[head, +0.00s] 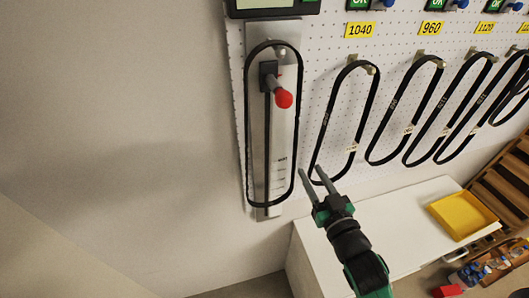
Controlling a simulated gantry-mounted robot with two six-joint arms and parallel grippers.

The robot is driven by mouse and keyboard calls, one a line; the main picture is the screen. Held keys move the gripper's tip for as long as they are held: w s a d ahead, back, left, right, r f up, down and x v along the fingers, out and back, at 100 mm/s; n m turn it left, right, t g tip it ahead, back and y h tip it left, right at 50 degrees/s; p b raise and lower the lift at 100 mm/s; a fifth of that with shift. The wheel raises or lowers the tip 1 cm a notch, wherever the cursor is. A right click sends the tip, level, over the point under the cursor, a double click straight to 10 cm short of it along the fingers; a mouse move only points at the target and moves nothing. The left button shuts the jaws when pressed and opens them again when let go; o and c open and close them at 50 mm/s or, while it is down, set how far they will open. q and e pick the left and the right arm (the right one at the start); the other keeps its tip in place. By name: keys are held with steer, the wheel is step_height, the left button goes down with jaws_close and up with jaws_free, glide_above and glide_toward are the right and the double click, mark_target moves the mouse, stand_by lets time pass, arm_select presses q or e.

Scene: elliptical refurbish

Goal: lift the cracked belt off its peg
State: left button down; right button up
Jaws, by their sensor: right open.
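A black belt (248,125) is looped around a grey metal plate (284,130) on the left of the pegboard, with a red-knobbed handle (284,99) inside the loop. Several other black belts hang tilted from pegs to the right; the nearest belt (331,112) hangs under the yellow 1040 label (360,30). No crack is visible at this size, so I cannot tell which belt is cracked. My right gripper (311,171) is open and empty, its fingers pointing up near the bottom of the nearest hanging belt. My left gripper is not in view.
The white perforated board (400,60) fills the top right. A white surface (410,200) below holds a yellow tray (457,214). A wooden rack (500,180) and small bottles stand at the far right. The wall at left is bare.

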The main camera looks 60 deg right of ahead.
mark_target(296, 149)
steer(key=x, duration=0.3)
steer(key=p+x, duration=0.1)
steer(key=x, duration=0.6)
steer(key=shift+w+r+p, duration=0.35)
steer(key=shift+w+p, duration=0.05)
steer(key=shift+w+d+f, duration=0.1)
steer(key=shift+w, duration=0.1)
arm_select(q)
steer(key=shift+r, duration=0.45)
arm_select(e)
jaws_close()
